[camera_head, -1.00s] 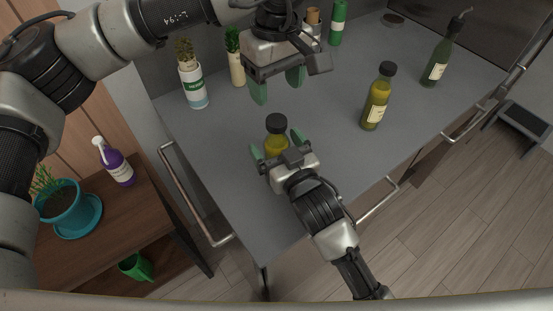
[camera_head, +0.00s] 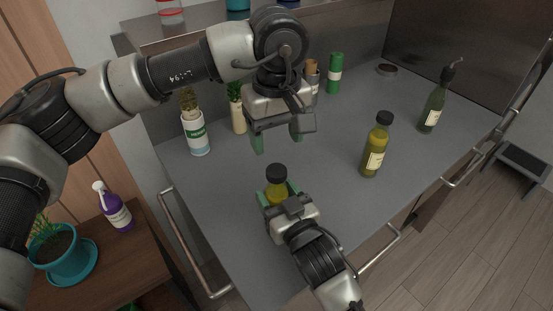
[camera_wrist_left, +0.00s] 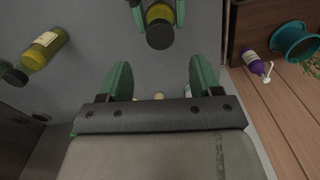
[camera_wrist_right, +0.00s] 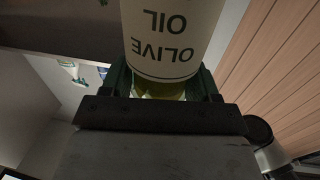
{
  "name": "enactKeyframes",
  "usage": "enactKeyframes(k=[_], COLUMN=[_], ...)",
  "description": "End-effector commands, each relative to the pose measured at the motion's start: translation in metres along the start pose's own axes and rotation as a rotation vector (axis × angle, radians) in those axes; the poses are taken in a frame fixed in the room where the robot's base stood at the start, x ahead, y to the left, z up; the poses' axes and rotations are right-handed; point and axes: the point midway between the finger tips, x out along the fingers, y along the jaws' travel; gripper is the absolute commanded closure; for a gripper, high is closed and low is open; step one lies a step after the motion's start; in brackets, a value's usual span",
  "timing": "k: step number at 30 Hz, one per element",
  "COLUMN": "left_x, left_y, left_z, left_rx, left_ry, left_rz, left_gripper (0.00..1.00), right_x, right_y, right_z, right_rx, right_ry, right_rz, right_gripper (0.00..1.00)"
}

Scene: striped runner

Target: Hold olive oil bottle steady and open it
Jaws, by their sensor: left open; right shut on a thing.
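My right gripper (camera_head: 283,196) is shut on the bottle's body, below the cap. My left gripper (camera_head: 277,141) is open and empty, above and behind the bottle. In the left wrist view the capped bottle top (camera_wrist_left: 160,30) shows beyond the open fingers (camera_wrist_left: 163,82), apart from them.
A second yellow-green bottle (camera_head: 375,148) and a dark green spouted bottle (camera_head: 435,108) stand to the right. A white-labelled container (camera_head: 196,135), a plant jar (camera_head: 238,117) and a green cylinder (camera_head: 334,74) stand at the back. The table between is clear.

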Motion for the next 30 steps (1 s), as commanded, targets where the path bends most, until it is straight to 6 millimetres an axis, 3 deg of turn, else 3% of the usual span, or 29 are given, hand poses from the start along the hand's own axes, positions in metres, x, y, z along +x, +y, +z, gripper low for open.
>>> enactKeyframes(k=[9,15,23,30], left_x=[0.0,0.0,0.009,0.046], left_y=[0.0,0.0,0.0,-0.001], left_z=[0.0,0.0,0.0,0.0], left_rx=[0.601,0.873,0.982,0.982], left_ry=[0.001,0.001,-0.002,-0.002], left_rz=[0.0,0.0,0.0,-0.001], left_gripper=[0.36,0.36,0.36,0.36], right_x=[0.0,0.0,0.0,0.0], right_y=[0.0,0.0,0.0,0.0], right_z=[0.001,0.001,0.001,0.001], right_rx=[-0.001,-0.001,-0.001,-0.001], right_ry=[-0.001,-0.001,-0.002,-0.002], right_rz=[0.0,0.0,0.0,0.0], right_gripper=[1.0,1.0,1.0,1.0])
